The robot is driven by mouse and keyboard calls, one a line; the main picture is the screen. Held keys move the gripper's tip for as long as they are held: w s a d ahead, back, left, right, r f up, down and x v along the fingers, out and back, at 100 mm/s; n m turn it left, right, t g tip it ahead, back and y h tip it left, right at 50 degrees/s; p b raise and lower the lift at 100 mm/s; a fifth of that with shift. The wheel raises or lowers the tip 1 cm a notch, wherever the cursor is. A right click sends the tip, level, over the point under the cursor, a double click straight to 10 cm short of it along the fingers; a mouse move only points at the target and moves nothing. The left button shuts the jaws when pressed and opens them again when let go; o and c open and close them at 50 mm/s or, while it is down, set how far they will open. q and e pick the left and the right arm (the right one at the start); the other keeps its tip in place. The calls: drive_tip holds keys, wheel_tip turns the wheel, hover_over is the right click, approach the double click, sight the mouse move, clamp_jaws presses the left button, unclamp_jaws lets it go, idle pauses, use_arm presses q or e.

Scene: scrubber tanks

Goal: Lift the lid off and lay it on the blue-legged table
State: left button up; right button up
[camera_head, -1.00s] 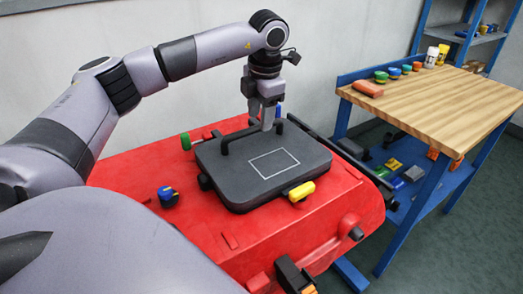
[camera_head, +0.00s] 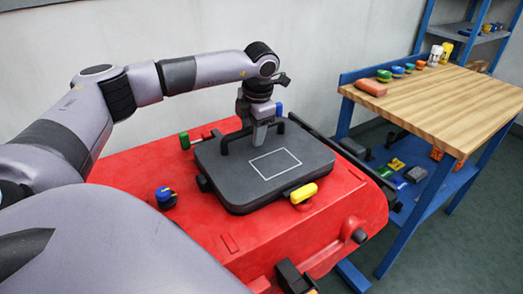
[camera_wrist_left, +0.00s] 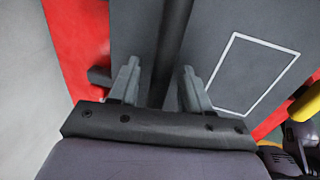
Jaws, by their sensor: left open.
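The lid (camera_head: 238,185) is a dark grey slab with a white rectangle outline and a black bar handle (camera_head: 226,146) along its far side. It lies flat on the red scrubber tank (camera_head: 130,240). My left gripper (camera_head: 259,142) is open and low over the handle, pointing down. In the left wrist view, the handle bar (camera_wrist_left: 173,40) runs between the two open fingers of the left gripper (camera_wrist_left: 160,68); I cannot tell whether either finger touches it. The blue-legged table (camera_head: 450,105) with a wooden top stands to the right. My right gripper is out of view.
A yellow knob (camera_head: 303,193), a blue knob (camera_head: 166,196) and a green-ended lever (camera_head: 185,141) sit around the lid. An orange block (camera_head: 370,88) and several small coloured items line the table's back edge. The middle and front of the tabletop are clear.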

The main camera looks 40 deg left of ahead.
use_arm(q)
drive_tip(key=shift+c, duration=0.4)
clamp_jaws()
drive_tip(key=shift+r, duration=0.15)
